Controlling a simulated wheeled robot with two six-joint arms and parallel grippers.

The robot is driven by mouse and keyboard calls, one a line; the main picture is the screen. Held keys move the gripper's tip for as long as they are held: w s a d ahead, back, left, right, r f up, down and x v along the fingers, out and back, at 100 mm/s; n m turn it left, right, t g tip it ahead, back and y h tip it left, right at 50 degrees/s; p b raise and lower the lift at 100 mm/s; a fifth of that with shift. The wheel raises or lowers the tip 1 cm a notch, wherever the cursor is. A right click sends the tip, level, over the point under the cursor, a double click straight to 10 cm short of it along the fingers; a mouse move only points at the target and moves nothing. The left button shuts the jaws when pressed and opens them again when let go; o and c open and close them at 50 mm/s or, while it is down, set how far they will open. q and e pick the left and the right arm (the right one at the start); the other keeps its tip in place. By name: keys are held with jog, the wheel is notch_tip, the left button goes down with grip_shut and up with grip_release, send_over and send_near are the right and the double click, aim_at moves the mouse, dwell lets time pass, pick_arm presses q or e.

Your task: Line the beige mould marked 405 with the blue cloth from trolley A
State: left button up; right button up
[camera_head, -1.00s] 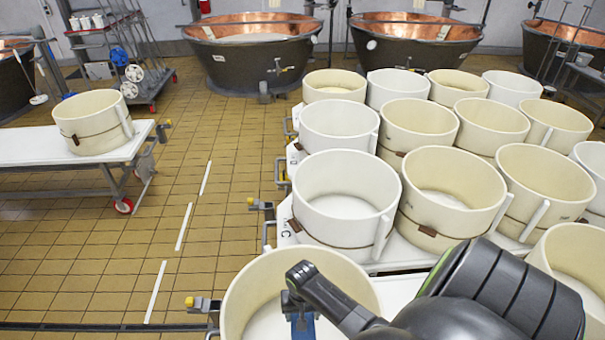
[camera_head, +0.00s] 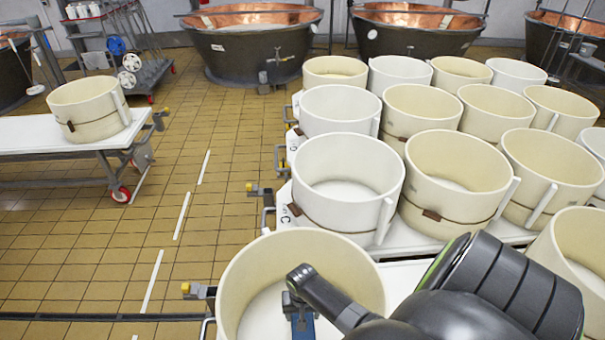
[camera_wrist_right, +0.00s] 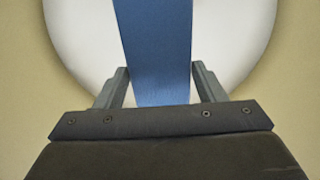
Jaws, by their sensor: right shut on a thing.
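A round beige mould (camera_head: 236,280) with a white floor stands at the bottom middle of the head view. No number can be read on it. My right gripper (camera_wrist_right: 157,88) is shut on the blue cloth (camera_wrist_right: 155,45), which runs as a narrow strip between its fingers. In the head view a bit of the cloth (camera_head: 303,328) shows under my right wrist, over the mould's opening. The wrist view shows the mould's white floor (camera_wrist_right: 230,35) behind the cloth. I cannot tell whether the cloth touches it. My left gripper is out of view.
Several beige and white moulds stand close together on the trolley (camera_head: 395,250) marked C, behind and right of the front mould. A white-topped trolley (camera_head: 35,135) at the left bears one beige mould (camera_head: 88,112). Copper vats (camera_head: 250,45) line the back.

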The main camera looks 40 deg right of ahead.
jog(key=shift+f+b, duration=3)
jog(key=shift+f, duration=1.5)
jog(key=shift+f+b, duration=0.6)
jog(key=shift+f, duration=0.3)
jog(key=shift+s+f, duration=0.1)
jog(key=o, duration=1.2)
jog(key=shift+r+p, duration=0.3)
jog(key=shift+r, duration=0.2)
notch_tip(320, 180, up, 16)
jog(key=shift+r+p, duration=0.2)
jog(key=shift+p, duration=1.05)
